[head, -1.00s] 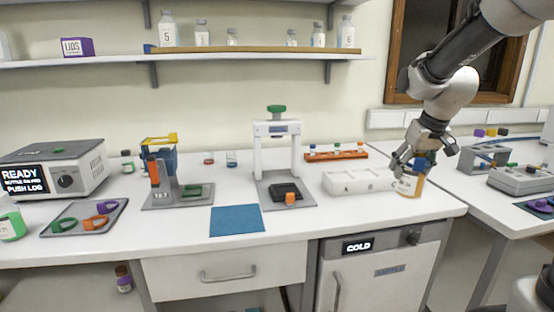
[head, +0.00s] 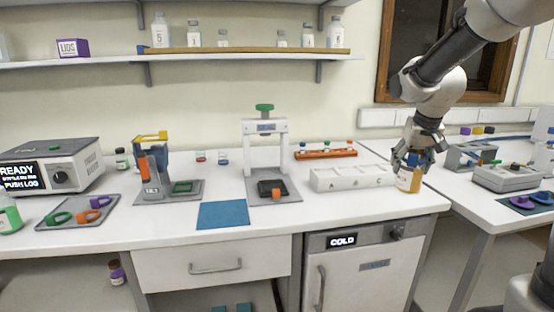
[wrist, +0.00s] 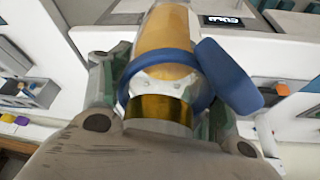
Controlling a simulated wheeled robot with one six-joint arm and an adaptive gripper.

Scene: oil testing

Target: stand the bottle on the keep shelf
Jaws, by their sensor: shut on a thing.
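The bottle (head: 408,181) holds amber liquid and carries a pale label; it appears roughly upright at the bench's right end. My gripper (head: 410,162) is shut around its upper part from above. In the wrist view the bottle (wrist: 163,35) lies between my fingers, with a blue ring and flap (wrist: 228,75) and a gold band around its neck. Whether its base touches the bench cannot be told. A wall shelf (head: 240,60) with a wooden board and several clear bottles is at the upper left; no readable label marks it as the keep shelf.
A white rack (head: 350,178) stands just left of the bottle. A second bench with grey devices (head: 508,177) is at right.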

